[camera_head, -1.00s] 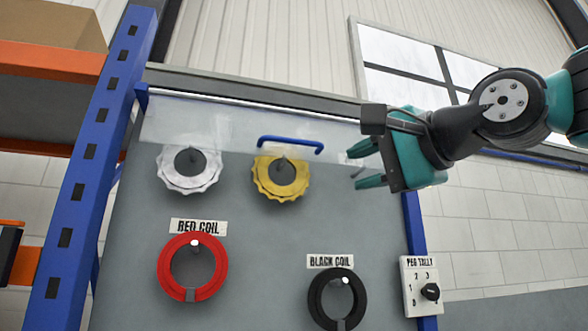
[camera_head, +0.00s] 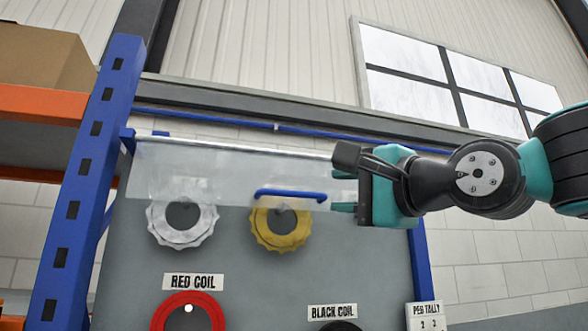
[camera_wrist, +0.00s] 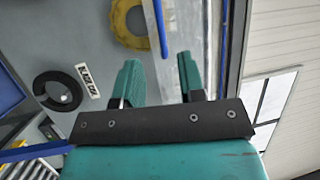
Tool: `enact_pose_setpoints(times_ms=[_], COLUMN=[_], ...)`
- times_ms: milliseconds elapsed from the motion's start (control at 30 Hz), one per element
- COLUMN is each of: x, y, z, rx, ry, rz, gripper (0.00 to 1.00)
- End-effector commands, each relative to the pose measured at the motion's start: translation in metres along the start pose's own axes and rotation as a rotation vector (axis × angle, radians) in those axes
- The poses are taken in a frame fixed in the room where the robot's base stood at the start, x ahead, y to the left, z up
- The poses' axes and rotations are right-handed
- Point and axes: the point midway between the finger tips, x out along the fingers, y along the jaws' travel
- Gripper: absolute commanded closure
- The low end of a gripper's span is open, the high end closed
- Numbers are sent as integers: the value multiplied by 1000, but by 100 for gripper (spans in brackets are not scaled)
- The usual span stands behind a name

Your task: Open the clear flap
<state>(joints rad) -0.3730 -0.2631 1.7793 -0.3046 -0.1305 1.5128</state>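The clear flap (camera_head: 235,172) hangs down from a rail across the top of the grey board, over the upper part of a white coil and a yellow coil. Its blue handle (camera_head: 291,194) runs along its lower edge, in front of the yellow coil. My gripper (camera_head: 345,191) is at the flap's right end, to the right of the handle, with its fingers pointing left. In the wrist view, the fingers (camera_wrist: 161,78) are apart with nothing between them. The blue handle (camera_wrist: 160,30) lies ahead, in line with the gap, and the flap (camera_wrist: 183,28) is beside it.
The white coil (camera_head: 182,240) and yellow coil (camera_head: 281,242) hang on the board. A red coil (camera_head: 187,298) is below. A blue upright (camera_head: 88,180) with orange shelving stands at the left. A peg tally plate (camera_head: 426,322) is at the lower right.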

Motion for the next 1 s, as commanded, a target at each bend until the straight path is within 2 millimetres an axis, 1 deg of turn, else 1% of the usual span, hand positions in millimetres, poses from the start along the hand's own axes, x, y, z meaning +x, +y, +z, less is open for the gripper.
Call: enact_pose_setpoints(times_ms=[33, 67, 100, 300, 400, 500, 600, 700, 1000], x=[6, 9, 21, 67, 87, 102, 113, 118, 120], y=[-7, -6, -4, -4, -4, -3, -2, -1, 1], z=[0, 0, 1, 1, 0, 0, 0, 0, 0], rx=[0, 0, 0, 0, 0, -1, -1, -2, -2], ry=[-1, -1, -3, -2, -1, -1, -1, 0, 0], rz=[5, 5, 6, 4, 4, 3, 3, 1, 1], gripper=[63, 63, 63, 63, 63, 63, 63, 63, 63])
